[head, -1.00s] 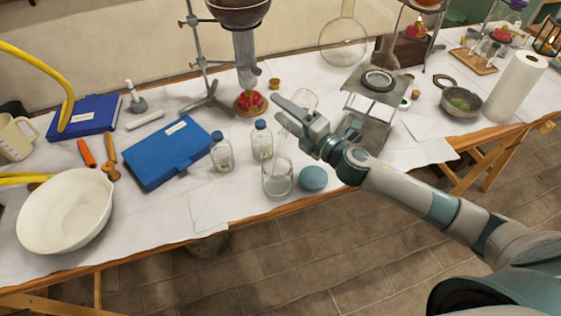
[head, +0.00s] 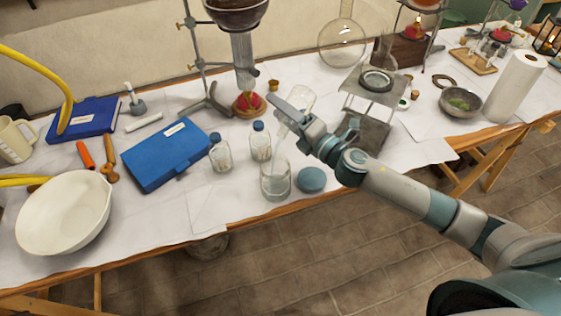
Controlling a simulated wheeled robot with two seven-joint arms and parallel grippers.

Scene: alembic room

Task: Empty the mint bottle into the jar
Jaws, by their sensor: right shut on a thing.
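My right gripper (head: 290,116) is shut on a clear glass bottle (head: 302,97). It holds the bottle tilted above the table, with the lower end towards the jar. The gripper fingers hide part of the bottle. The open clear glass jar (head: 275,184) stands upright near the table's front edge, just below the gripper. Whether anything is flowing from the bottle, and how full the jar is, I cannot tell. A round blue lid (head: 311,180) lies to the right of the jar. My left gripper is not in view.
Two blue-capped bottles (head: 220,156) (head: 260,143) stand left of the jar. A blue case (head: 165,155) and a white bowl (head: 62,212) are further left. A metal stand (head: 372,100) is close to the right. A retort stand (head: 198,70) rises behind.

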